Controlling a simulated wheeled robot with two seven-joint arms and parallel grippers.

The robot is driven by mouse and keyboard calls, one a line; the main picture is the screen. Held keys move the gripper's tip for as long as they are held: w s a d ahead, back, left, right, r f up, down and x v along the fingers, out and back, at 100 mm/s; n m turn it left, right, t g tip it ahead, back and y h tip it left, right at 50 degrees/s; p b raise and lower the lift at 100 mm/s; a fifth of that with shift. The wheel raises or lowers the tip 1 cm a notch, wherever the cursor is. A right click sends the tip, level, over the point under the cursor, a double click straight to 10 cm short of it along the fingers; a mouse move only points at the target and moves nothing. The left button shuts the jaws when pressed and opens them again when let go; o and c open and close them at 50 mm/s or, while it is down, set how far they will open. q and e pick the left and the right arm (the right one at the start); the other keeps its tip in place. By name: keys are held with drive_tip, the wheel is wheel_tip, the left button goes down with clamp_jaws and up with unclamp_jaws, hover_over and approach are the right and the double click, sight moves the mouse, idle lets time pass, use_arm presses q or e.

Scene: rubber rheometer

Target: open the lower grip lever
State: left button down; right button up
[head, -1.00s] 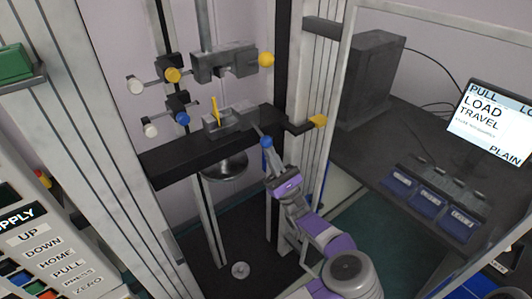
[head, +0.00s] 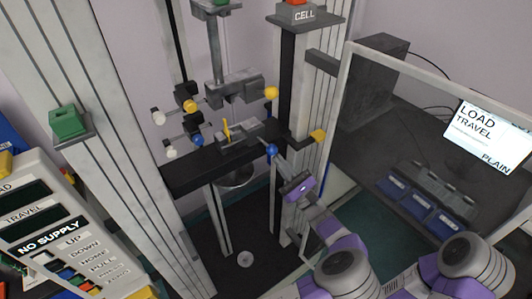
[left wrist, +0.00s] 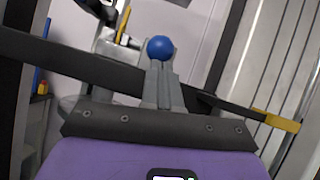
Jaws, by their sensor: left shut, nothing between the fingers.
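The lower grip (head: 238,138) is a grey block on the black crossbar (head: 205,172), with a yellow strip (head: 227,128) standing at it. Its lever ends in a blue ball (head: 272,150) on the right side. A blue knob (head: 197,140) is on its left. My left gripper (head: 279,164) is shut and empty, just in front of the blue ball. In the left wrist view the ball (left wrist: 160,48) sits right past the fingertips (left wrist: 162,72); I cannot tell if they touch. My right gripper is out of view.
The upper grip (head: 235,88) with a yellow ball (head: 271,92) hangs above. A yellow-tipped bar (head: 318,136) juts out right of my gripper. A framed clear panel (head: 345,110) stands to the right. The control panel (head: 60,235) is at lower left.

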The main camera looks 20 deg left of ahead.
use_arm(q)
drive_tip(key=shift+s+d+r+m+g+h+p, duration=0.1)
drive_tip(key=shift+r+m+g+h+p, duration=0.15)
drive_tip(key=shift+r+h+p, duration=1.1)
drive_tip(key=shift+s+d+r+m+g+h+p, duration=0.15)
drive_tip(key=shift+r+g+p, duration=0.45)
drive_tip(key=shift+p, duration=1.55)
use_arm(e)
wheel_tip(320, 180, up, 8)
drive_tip(key=shift+r, duration=0.15)
use_arm(q)
drive_tip(key=shift+w+a+r+t, duration=0.1)
drive_tip(key=shift+r+t, duration=0.1)
drive_tip(key=shift+t, duration=0.05)
drive_tip(key=b, duration=0.4)
approach(276, 148)
drive_tip(key=s+d+f, duration=0.2)
drive_tip(key=d+f, duration=0.1)
drive_tip(key=d, duration=0.2)
drive_tip(key=shift+a+f, duration=0.1)
drive_tip(key=shift+a, duration=0.05)
use_arm(e)
wheel_tip(276, 148, down, 4)
drive_tip(key=shift+s+r, duration=0.15)
